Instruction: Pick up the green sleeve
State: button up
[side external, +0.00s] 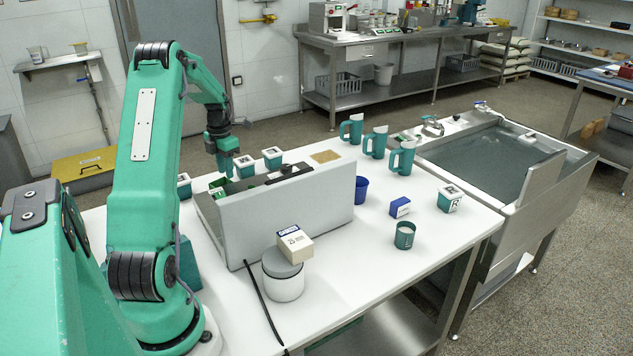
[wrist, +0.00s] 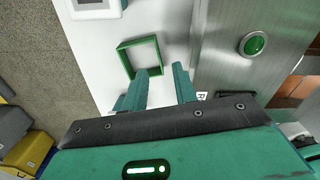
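The green sleeve (wrist: 122,59) shows in the wrist view as an open square frame lying on the white tabletop. My gripper (wrist: 166,70) is open, with a clear gap between its two teal fingers. The gap between the fingers is empty. In the side external view my gripper (side external: 225,171) points down behind the steel machine housing (side external: 290,222). Green parts show near it there, but I cannot tell which is the sleeve.
The steel housing with a green button (wrist: 254,43) stands close on the right in the wrist view. White-topped teal blocks (side external: 245,166) stand near my gripper. Several teal mugs (side external: 375,141), a blue cup (side external: 361,189) and a white jar (side external: 284,283) stand elsewhere on the table (side external: 345,285).

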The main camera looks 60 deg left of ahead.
jog(key=shift+f, duration=0.8)
jog(key=shift+s+f, duration=0.15)
jog(key=shift+f, duration=2.45)
jog(key=shift+c, duration=0.2)
grip_shut()
